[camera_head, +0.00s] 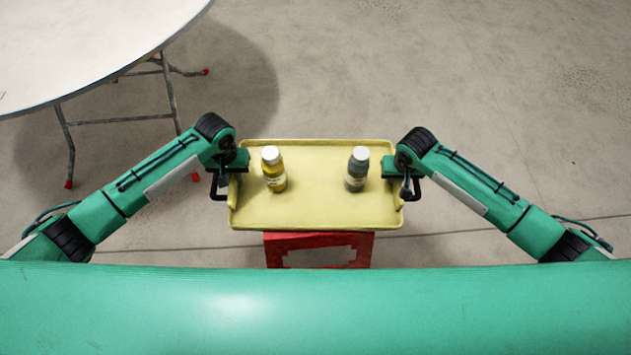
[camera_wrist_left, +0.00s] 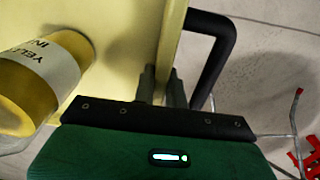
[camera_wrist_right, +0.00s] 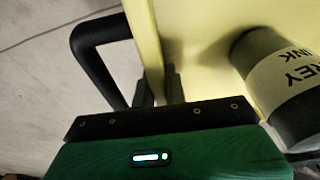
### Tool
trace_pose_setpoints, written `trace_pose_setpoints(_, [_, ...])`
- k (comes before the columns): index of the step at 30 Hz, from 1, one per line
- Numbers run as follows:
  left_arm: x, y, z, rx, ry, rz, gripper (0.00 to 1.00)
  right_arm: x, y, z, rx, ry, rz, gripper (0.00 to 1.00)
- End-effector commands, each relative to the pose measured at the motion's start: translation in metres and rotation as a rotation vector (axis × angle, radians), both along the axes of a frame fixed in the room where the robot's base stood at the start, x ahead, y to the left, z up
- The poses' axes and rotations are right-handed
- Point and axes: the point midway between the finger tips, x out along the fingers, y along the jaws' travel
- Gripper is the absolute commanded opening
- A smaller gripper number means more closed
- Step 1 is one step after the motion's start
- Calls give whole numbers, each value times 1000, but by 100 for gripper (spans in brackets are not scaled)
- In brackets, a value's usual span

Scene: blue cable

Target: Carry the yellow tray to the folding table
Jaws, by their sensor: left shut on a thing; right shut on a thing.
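The yellow tray (camera_head: 315,205) is in the middle of the head view, above or on a red stand; I cannot tell whether they touch. A yellow ink bottle (camera_head: 274,170) stands upright on its left part, and a grey ink bottle (camera_head: 357,169) stands upright on its right part. My left gripper (camera_head: 228,178) is shut on the tray's left side wall, and its fingers show on the wall in the left wrist view (camera_wrist_left: 160,88). My right gripper (camera_head: 405,180) is shut on the right side wall, also seen in the right wrist view (camera_wrist_right: 160,88). The folding table (camera_head: 85,45) is at the upper left.
The red stand (camera_head: 368,250) is under the tray's near edge. The folding table has thin metal legs (camera_head: 70,145) with red feet, close to my left arm. The concrete floor (camera_head: 480,90) is clear on the right and behind the tray.

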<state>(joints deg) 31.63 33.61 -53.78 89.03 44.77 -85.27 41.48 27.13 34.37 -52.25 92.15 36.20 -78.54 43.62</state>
Motion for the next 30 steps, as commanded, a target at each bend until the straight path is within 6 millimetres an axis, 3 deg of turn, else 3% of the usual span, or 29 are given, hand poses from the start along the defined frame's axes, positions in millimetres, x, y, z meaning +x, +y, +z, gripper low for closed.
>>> trace_pose_setpoints(14, [1, 0, 10, 0, -2, 1, 0, 1, 0, 10, 0, -2, -1, 0])
trace_pose_setpoints(30, [1, 1, 48, 1, -2, 1, 0, 1, -1, 48, 0, -2, -1, 0])
